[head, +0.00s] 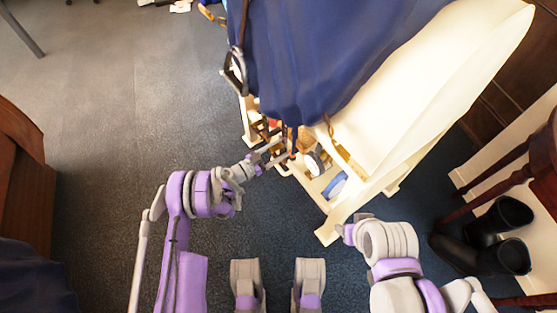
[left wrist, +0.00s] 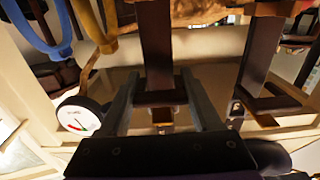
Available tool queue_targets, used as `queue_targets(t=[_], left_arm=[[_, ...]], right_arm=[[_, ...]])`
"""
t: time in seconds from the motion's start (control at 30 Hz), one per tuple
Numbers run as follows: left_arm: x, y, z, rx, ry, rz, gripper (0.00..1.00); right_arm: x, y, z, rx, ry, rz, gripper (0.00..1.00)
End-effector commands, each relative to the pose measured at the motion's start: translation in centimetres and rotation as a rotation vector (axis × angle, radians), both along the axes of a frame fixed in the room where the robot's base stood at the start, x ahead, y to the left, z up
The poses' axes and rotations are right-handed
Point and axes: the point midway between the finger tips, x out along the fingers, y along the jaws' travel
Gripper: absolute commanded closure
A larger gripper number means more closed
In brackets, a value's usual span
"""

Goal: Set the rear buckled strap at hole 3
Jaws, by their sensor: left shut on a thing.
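My left gripper (head: 268,157) is beside the lower front of the cream saddle stand, among brown straps. In the left wrist view its two fingers (left wrist: 158,88) are closed on a dark brown hanging strap (left wrist: 155,40), one finger on each side. A dark crosspiece lies across the strap between the fingers. A second dark strap (left wrist: 262,55) hangs to the right, with a small metal buckle (left wrist: 237,110) beside it. The strap holes cannot be made out. My right gripper (head: 348,230) is by the stand's near corner, away from the straps; its jaws are unclear.
The cream stand (head: 430,90) carries a blue cloth (head: 320,50). A metal stirrup (head: 235,72) hangs on its left. A round white gauge (left wrist: 80,118) and a blue loop (left wrist: 38,35) are near the straps. Black boots (head: 495,250) stand right. Floor to the left is clear.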

Motion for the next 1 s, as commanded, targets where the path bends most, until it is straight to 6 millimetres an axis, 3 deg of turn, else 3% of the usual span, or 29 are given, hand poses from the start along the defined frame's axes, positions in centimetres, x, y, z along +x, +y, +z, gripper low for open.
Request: queue_targets(t=[0.03, 0.13, 0.47, 0.5, 0.6, 0.67, 1.0], left_arm=[[0.4, 0.0, 1.3, -0.001, -0.001, 0.000, 1.00], [0.3, 0.0, 2.6, -0.002, -0.001, -0.001, 1.00], [0.3, -0.1, 2.8, -0.002, 0.000, -0.002, 1.00], [0.3, -0.1, 2.8, -0.002, 0.000, -0.002, 0.33], [0.3, -0.1, 2.8, -0.002, 0.000, -0.002, 0.15], [0.2, -0.1, 2.8, -0.002, -0.001, -0.002, 0.05], [0.1, 0.3, 2.8, -0.001, -0.001, 0.000, 0.05]], right_arm=[[0.0, 0.0, 0.5, 0.000, -0.001, 0.000, 0.43], [-0.1, 0.0, 1.0, 0.000, -0.003, 0.000, 0.43], [-0.1, 0.0, 1.0, 0.000, -0.003, 0.000, 0.43], [-0.1, 0.0, 1.0, 0.000, -0.003, 0.000, 0.43], [-0.1, 0.0, 1.0, 0.000, -0.003, 0.000, 0.43], [-0.1, 0.0, 1.0, 0.000, -0.003, 0.000, 0.43], [-0.1, 0.0, 1.1, 0.000, -0.003, 0.000, 0.43]])
